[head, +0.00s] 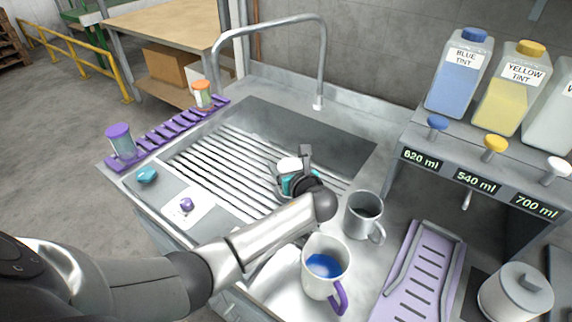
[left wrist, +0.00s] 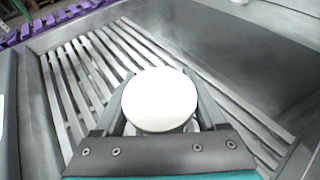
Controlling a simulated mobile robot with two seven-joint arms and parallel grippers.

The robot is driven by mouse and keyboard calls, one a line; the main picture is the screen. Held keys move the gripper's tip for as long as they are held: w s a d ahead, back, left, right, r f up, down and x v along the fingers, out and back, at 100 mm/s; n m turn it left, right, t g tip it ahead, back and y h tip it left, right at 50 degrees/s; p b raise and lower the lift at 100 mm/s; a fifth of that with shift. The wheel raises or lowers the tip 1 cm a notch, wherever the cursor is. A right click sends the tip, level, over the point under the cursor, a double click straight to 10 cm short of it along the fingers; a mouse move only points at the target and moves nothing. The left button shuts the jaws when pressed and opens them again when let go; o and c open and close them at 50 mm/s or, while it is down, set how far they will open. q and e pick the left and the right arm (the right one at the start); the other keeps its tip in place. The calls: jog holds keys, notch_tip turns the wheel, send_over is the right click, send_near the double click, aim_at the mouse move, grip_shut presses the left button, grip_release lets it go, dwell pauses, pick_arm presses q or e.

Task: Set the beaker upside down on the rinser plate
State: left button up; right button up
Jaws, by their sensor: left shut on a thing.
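My left gripper (head: 292,178) is over the slatted sink, shut on a white-topped thing (head: 289,164). In the left wrist view its round, flat white end (left wrist: 160,99) faces the camera between the fingers. Its body is mostly hidden, so I cannot tell for sure that it is the beaker. A pale square plate (head: 178,219) with a small purple knob (head: 187,204) lies on the sink's left ledge, clear of the gripper. I take this for the rinser plate; nothing stands on it. My right gripper is not in view.
A purple rack (head: 165,137) holds a purple-topped jar (head: 122,145) and an orange-topped jar (head: 202,98). A teal piece (head: 147,174) lies near the plate. A grey mug (head: 360,222) and a purple-handled jug (head: 318,287) stand near my arm. A tall faucet (head: 322,70) arches behind.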

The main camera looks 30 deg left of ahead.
pick_arm(q)
jog(key=shift+f, duration=0.35)
jog(key=o, duration=1.4)
jog(key=shift+c, duration=0.2)
notch_tip(320, 180, up, 20)
jog(key=p, duration=0.5)
jog(key=shift+p, duration=0.3)
